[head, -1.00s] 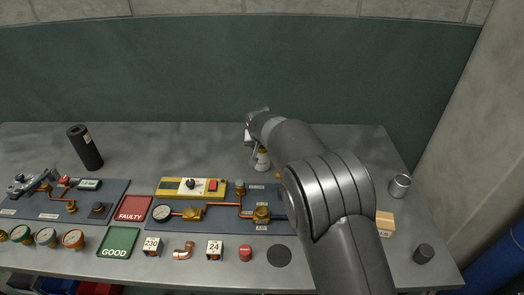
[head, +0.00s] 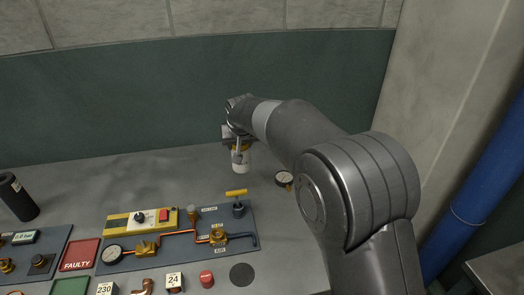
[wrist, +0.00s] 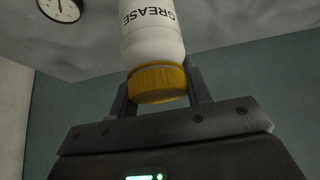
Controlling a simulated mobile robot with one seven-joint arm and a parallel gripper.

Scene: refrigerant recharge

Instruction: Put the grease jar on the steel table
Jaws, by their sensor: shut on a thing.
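The grease jar is a white bottle with a yellow cap, labelled GREASE. My gripper (head: 238,146) is shut on its cap end, and the jar (head: 240,163) hangs below it over the back of the grey workbench. In the wrist view the jar (wrist: 152,40) is between the two fingers (wrist: 158,90), with the cap nearest my gripper. A grey table top (head: 497,278) shows partly at the lower right, apart from the workbench; it looks like the steel table, most of it out of frame.
On the workbench (head: 150,180) are a round gauge (head: 284,178), a valve with a yellow handle (head: 237,205) and a panel with copper pipes (head: 180,245). A black cylinder (head: 17,197) stands at left. A blue pipe (head: 480,180) rises at right, by the wall.

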